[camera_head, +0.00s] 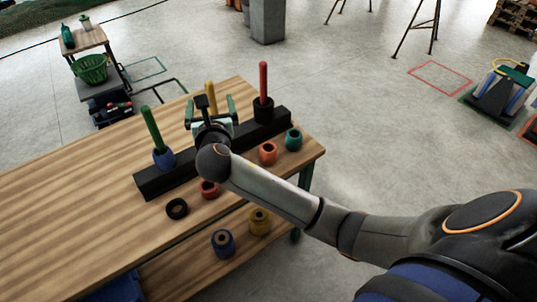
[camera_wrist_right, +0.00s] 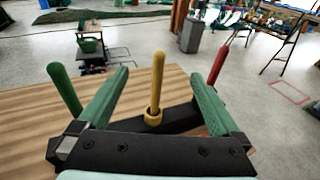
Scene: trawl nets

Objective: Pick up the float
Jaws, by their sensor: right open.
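Several ring-shaped floats are in the head view; I cannot tell which one is meant. A blue float (camera_head: 163,158) sits around the green peg and a black float (camera_head: 263,111) around the red peg. Loose on the table are an orange float (camera_head: 268,153), a teal float (camera_head: 293,139), a red float (camera_head: 209,190) and a black ring (camera_head: 177,208). In the right wrist view a yellow float (camera_wrist_right: 153,118) is around the base of the yellow peg (camera_wrist_right: 158,75). My right gripper (camera_head: 210,103) is open and empty, its fingers either side of that peg's line. My left gripper is out of view.
The pegs stand on a black bar (camera_head: 150,183) across the wooden table (camera_head: 80,190). A blue float (camera_head: 223,243) and a yellow float (camera_head: 259,221) are on the lower shelf. A cart with a green basket (camera_head: 91,68) stands beyond. The table's left side is clear.

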